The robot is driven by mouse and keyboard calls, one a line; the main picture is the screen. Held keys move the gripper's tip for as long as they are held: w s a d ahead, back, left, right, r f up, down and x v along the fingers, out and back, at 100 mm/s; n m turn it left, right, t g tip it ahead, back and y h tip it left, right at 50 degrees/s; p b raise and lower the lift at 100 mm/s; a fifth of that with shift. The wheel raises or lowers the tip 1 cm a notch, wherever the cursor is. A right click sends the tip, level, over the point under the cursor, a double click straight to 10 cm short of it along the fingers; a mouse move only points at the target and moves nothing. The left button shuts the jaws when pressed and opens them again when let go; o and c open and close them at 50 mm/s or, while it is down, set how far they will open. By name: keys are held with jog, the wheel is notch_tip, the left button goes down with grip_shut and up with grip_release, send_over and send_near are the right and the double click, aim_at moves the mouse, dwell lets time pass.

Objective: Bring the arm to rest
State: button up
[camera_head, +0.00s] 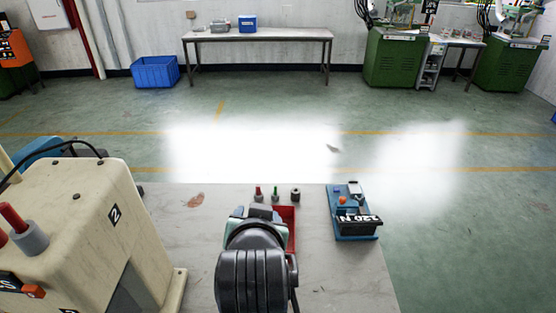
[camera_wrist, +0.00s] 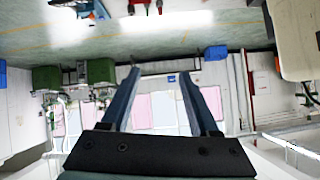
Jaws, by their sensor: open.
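My gripper (camera_wrist: 159,73) is open and empty in the wrist view, its two dark fingers spread apart. The wrist picture is upside down, and the far wall shows between and beyond the fingers. In the head view my dark arm (camera_head: 255,270) rises over the near middle of the grey table (camera_head: 345,285). It hides the gripper there and partly covers a red tray (camera_head: 291,222). Nothing touches the fingers.
A cream machine (camera_head: 85,220) marked 2 stands at the left. Small red (camera_head: 258,194), green (camera_head: 275,194) and black (camera_head: 295,194) pieces stand at the table's back edge. A blue device (camera_head: 354,222) marked 120 N sits right. The table's front right is bare.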

notch_tip(320, 180, up, 14)
jog(key=w+d+t, duration=0.1)
jog(key=t, duration=0.4)
jog(key=s+d+r+n+t, duration=0.1)
jog(key=s+r+t, duration=0.4)
jog(key=r, duration=0.8)
jog(key=s+d+r+t, duration=0.1)
jog(key=s+r+t, duration=0.5)
jog(key=r, duration=0.7)
jog(key=s, duration=0.2)
jog(key=shift+s+d+r+n+h+b, duration=0.35)
jog(key=shift+s+r+n+h+b, duration=0.05)
